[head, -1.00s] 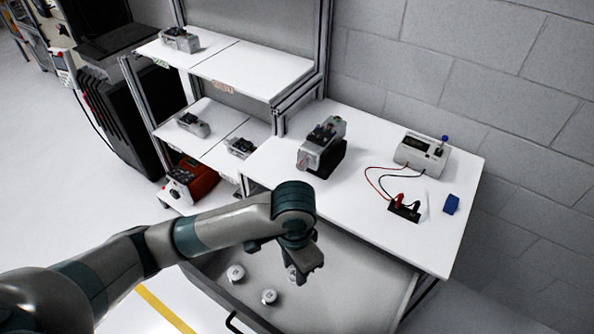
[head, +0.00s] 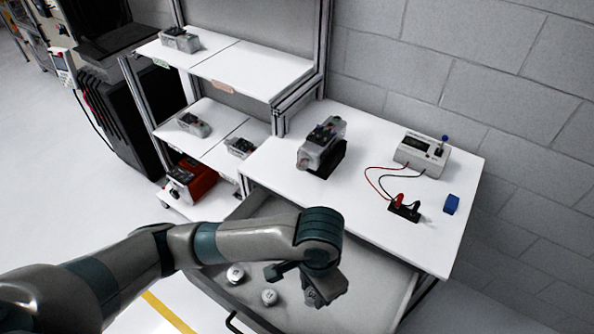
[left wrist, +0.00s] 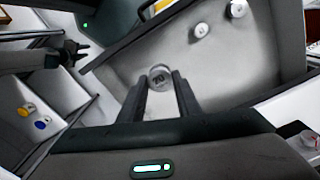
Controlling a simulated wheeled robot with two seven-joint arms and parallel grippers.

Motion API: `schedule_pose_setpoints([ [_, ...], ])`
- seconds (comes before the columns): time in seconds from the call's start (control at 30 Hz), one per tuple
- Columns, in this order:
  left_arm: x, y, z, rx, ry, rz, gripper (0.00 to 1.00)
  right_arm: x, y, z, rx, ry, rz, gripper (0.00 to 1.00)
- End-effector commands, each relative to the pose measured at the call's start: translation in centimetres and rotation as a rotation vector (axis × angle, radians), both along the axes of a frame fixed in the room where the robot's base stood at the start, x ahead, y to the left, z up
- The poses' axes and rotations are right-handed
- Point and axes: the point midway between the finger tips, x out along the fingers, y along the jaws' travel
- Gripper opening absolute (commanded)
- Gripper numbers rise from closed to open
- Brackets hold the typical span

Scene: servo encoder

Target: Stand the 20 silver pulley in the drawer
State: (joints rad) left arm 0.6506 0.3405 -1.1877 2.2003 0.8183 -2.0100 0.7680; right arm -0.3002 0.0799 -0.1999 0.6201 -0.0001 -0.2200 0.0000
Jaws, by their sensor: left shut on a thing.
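The silver pulley marked 20 (left wrist: 160,77) is between the fingertips of my left gripper (left wrist: 161,84), which is shut on it. Its numbered face is turned toward the left wrist camera. In the head view my left gripper (head: 318,292) is over the open drawer (head: 372,300), with the pulley (head: 313,297) at its tips. I cannot tell whether the pulley touches the drawer floor. My right gripper (left wrist: 76,52) shows dark and small at the left of the left wrist view; its jaws are unclear. It is outside the head view.
Two other silver pulleys, one (head: 235,273) and another (head: 269,296), lie in the drawer left of my left gripper. The worktop (head: 385,240) overhangs the drawer's back and holds a machine (head: 322,147) and a wired meter (head: 422,154). Drawer floor right of the gripper is clear.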

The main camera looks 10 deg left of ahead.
Motion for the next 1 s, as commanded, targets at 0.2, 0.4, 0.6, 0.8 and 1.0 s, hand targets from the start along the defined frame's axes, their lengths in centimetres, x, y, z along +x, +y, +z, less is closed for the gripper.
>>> schedule_pose_setpoints([
  [0.2,-0.60,-0.78,0.04,-0.001,-0.001,-0.001,0.09,0.00,-0.01,0.00,0.000,0.000,0.000,0.31],
  [0.4,-0.64,-0.82,0.04,0.000,-0.001,0.000,0.09,0.00,-0.01,0.00,0.000,0.000,0.000,0.31],
  [0.6,-0.70,-0.77,0.04,-0.001,-0.001,-0.001,0.09,0.00,-0.01,0.00,0.000,0.000,0.000,0.31],
  [0.8,-0.70,-0.77,0.00,-0.001,-0.001,0.000,0.09,0.00,-0.01,-0.01,0.000,0.000,0.000,0.31],
  [1.0,-0.73,-0.77,-0.66,-0.001,0.001,0.000,0.09,0.01,-0.01,-0.26,0.000,0.000,0.000,0.31],
])
